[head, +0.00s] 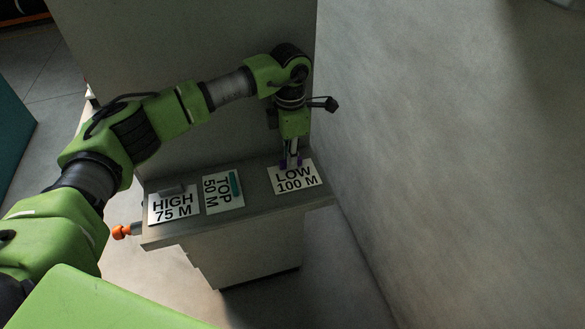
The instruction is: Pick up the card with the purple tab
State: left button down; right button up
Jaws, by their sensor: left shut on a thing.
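The card with the purple tab (296,181) is white and reads "LOW 100 M". It is at the right end of the grey cabinet top (256,208). My left gripper (291,161) points down at the card's far edge and is shut on its purple tab, which is mostly hidden by the fingers. The card appears to be at or very near the surface; I cannot tell whether it is lifted. My right gripper is not in view.
A "TOP 50 M" card (222,194) with a teal tab lies turned sideways in the middle. A "HIGH 75 M" card (173,208) with a grey tab lies at the left. An orange knob (120,232) sticks out at the cabinet's left. A wall (430,150) stands close on the right.

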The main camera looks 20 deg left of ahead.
aim_at(286, 184)
pick_arm(q)
jog(key=shift+w+r, duration=0.1)
jog(key=shift+r, duration=0.6)
jog(key=s+d+r+b, duration=0.1)
jog(key=s+r+b, duration=0.4)
jog(key=s+r, duration=0.6)
jog(key=s, duration=0.3)
jog(key=shift+d+r+b, duration=0.25)
jog(key=shift+d+b, duration=0.1)
jog(key=shift+b, duration=0.05)
